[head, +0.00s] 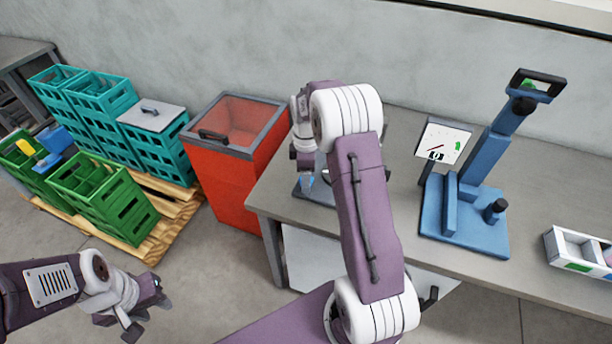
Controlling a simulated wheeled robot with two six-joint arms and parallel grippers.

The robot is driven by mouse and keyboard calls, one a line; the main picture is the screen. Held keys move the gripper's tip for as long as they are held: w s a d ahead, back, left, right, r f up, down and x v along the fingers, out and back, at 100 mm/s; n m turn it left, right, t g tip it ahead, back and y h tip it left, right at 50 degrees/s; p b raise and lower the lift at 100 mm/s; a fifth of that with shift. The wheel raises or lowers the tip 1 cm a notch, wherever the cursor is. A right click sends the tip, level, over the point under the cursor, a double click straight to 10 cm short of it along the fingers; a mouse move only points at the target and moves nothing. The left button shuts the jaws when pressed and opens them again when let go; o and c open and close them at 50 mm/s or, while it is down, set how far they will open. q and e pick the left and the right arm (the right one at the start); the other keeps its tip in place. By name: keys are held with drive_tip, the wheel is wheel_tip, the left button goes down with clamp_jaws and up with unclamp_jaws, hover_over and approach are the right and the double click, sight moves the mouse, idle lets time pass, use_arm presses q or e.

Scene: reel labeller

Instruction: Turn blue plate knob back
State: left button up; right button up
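A blue stand (464,222) with a flat base plate and a slanted post stands on the table, right of centre. A dark blue knob (495,209) sits on its plate near the right edge. A second, darker slate-blue plate (318,191) lies near the table's left end, partly hidden by my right arm. A small light-blue part (307,181) shows there. My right gripper (304,165) hangs over this plate, mostly hidden behind the arm; whether it touches or grips the part cannot be told. My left gripper (148,316) is open and empty over the floor, lower left.
A white dial gauge (442,142) stands beside the post. A divided white box (578,248) is at the table's right. A red bin (235,150) stands left of the table (400,120). Green crates (108,197) and teal crates (98,105) stand on a pallet (158,228).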

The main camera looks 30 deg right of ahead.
clamp_jaws()
drive_tip(key=shift+r, duration=0.1)
